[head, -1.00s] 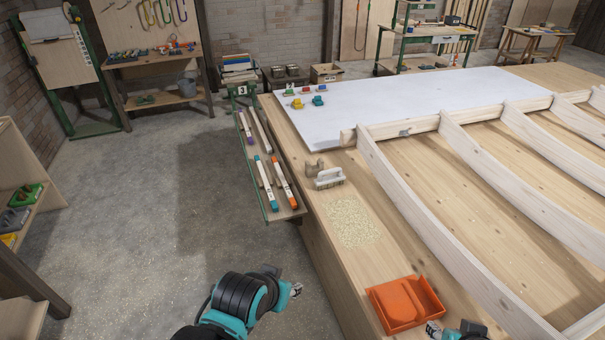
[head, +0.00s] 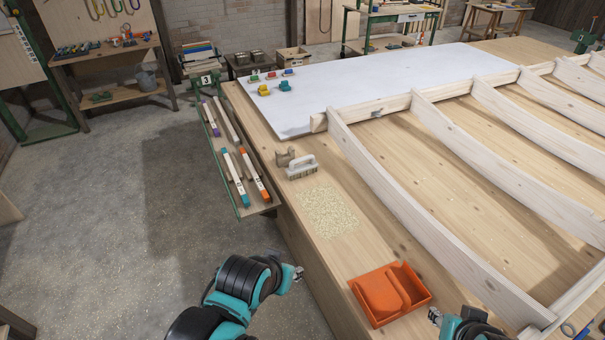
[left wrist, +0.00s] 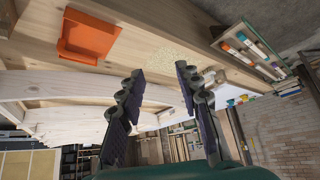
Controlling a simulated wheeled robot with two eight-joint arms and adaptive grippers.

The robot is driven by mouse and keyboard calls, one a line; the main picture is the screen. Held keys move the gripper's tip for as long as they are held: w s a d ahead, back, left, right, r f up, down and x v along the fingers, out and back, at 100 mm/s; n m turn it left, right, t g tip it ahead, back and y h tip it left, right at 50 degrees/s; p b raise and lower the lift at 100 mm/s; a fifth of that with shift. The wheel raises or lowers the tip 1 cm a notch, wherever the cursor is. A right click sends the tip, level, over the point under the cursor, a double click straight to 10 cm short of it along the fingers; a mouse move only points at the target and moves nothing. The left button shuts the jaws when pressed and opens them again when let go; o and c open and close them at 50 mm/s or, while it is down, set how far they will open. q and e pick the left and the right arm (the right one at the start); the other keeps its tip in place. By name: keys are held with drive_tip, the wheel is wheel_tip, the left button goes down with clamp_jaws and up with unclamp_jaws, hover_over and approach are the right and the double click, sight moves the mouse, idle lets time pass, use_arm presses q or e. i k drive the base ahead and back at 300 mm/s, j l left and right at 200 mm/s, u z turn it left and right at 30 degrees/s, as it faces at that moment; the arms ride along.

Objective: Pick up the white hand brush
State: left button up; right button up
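The white hand brush (head: 301,168) stands on the wooden bench top, bristles down, beside a small brown block (head: 284,157) and just beyond a patch of sawdust (head: 329,211). My left gripper (head: 298,273) is beside the bench's left edge, nearer to me than the brush and apart from it. In the left wrist view its two fingers (left wrist: 160,71) are spread with nothing between them. The sawdust (left wrist: 155,53) shows beyond the fingertips there; the brush is partly hidden or too small to tell. My right gripper (head: 434,316) is near the orange dustpan, its fingers too small to read.
An orange dustpan (head: 389,292) lies at the near bench edge. Curved wooden ribs (head: 390,195) fill the bench's right side. A side shelf (head: 214,178) with several marked sticks hangs along the left edge. A white sheet (head: 400,85) covers the far end. Floor at left is clear.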

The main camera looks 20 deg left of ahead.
sight(294, 172)
drive_tip(key=i+j+z, duration=0.15)
drive_tip(key=j, duration=0.25)
drive_tip(key=i+j+z, duration=0.15)
drive_tip(key=j, duration=0.3)
drive_tip(key=i+j+z, duration=0.1)
drive_tip(key=i+j, duration=0.15)
drive_tip(key=j, duration=0.25)
drive_tip(key=i+j+z, duration=0.15)
drive_tip(key=j, duration=0.3)
drive_tip(key=i+j+z, duration=0.15)
drive_tip(key=j, duration=0.35)
drive_tip(key=j+z, duration=0.15)
drive_tip(key=j, duration=0.35)
drive_tip(key=i, duration=0.05)
